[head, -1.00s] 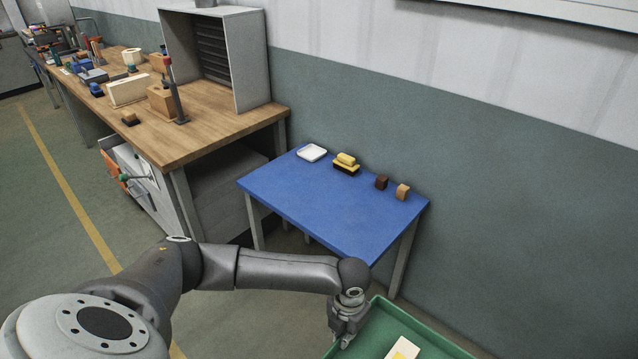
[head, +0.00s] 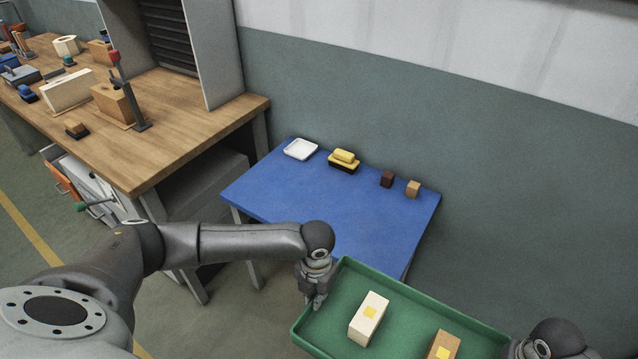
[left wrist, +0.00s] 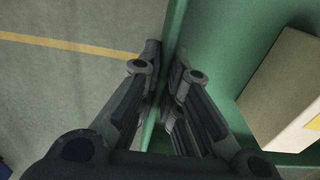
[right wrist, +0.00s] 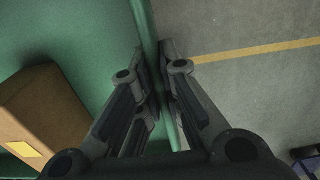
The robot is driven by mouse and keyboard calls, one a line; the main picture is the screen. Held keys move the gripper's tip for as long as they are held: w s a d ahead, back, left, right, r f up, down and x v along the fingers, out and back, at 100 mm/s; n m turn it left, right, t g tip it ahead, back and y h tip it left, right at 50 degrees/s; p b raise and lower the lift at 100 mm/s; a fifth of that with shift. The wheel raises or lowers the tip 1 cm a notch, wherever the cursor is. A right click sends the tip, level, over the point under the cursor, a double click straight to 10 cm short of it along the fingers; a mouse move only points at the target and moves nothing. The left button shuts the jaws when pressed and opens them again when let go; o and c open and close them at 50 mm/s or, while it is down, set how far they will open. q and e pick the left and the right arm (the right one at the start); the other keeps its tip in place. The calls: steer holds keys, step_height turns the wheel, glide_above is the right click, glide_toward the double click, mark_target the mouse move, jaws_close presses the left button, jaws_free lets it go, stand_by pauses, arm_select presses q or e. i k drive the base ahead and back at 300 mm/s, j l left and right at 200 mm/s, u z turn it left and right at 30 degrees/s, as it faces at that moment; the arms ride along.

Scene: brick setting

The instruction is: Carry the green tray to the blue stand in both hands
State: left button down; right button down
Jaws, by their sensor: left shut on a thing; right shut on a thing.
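The green tray (head: 400,297) is held up in the lower right of the head view, in front of the blue stand (head: 340,205). My left gripper (head: 316,300) is shut on the tray's left rim; the left wrist view shows its fingers (left wrist: 165,85) on both sides of the wall. My right gripper (head: 528,346) is at the tray's right end, partly cut off by the frame. In the right wrist view its fingers (right wrist: 158,85) are shut on the rim. A cream block (head: 368,322) and a brown block (head: 443,346), each with a yellow patch, lie in the tray.
On the stand's far side are a white dish (head: 300,149), a yellow and black item (head: 344,160), a dark brown block (head: 387,179) and a tan block (head: 413,189). Its near part is clear. A wooden workbench (head: 185,140) stands left; a wall (head: 530,190) is behind.

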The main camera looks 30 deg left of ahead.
mark_target(321, 206)
steer(key=i+j, duration=0.25)
steer(key=j, duration=0.15)
steer(key=i+j, duration=0.2)
steer(key=j, duration=0.2)
steer(key=i+j, duration=0.25)
steer(key=j, duration=0.15)
steer(key=i+j, duration=0.25)
steer(key=j, duration=0.15)
steer(key=i+j, duration=0.25)
steer(key=j, duration=0.15)
